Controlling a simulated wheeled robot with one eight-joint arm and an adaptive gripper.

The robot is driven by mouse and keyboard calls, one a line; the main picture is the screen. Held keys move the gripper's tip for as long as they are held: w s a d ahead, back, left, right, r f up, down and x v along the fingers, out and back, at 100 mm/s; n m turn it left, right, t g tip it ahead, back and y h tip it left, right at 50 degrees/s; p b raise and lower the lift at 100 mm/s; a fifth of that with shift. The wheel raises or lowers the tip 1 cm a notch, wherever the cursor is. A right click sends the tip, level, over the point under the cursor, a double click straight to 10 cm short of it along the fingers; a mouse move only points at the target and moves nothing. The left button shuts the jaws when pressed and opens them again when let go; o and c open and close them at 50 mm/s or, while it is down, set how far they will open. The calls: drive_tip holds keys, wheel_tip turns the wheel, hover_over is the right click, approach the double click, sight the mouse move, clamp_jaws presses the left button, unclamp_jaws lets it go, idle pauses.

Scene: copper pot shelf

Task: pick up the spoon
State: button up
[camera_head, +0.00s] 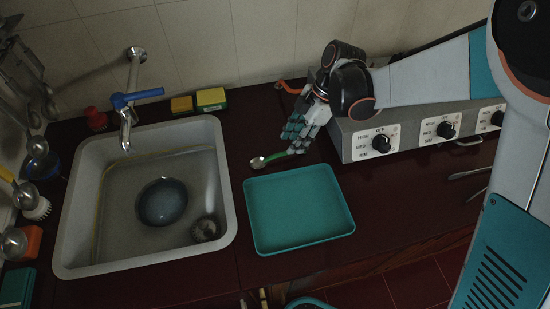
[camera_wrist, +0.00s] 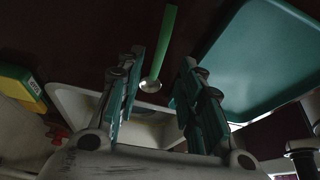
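The spoon (camera_head: 272,158) has a silver bowl and a green handle. It lies on the dark red counter (camera_head: 390,195), just behind the teal tray, bowl to the left. My gripper (camera_head: 294,140) is over its handle end, teal fingers pointing down. In the wrist view the spoon (camera_wrist: 164,50) shows in the gap between the two fingers of my gripper (camera_wrist: 163,66), its bowl nearer the left finger. The fingers are open with clear space on both sides of the spoon. I cannot tell the exact height of the fingertips above the counter.
The teal tray (camera_head: 298,244) lies close in front of the spoon. The sink (camera_head: 226,200) with a dark bowl (camera_head: 162,202) in it is to the left. A grey stove (camera_head: 400,137) with knobs is at the right. Sponges (camera_head: 210,98) lie behind the sink.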

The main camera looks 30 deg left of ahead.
sight(279, 157)
drive_tip(key=b+x, duration=0.1)
drive_tip(key=x, duration=0.1)
drive_tip(key=b+x, duration=0.1)
drive_tip(key=x, duration=0.2)
drive_tip(key=shift+w+d, duration=0.1)
drive_tip(key=shift+w, duration=0.15)
clamp_jaws()
drive_tip(key=shift+r, duration=0.1)
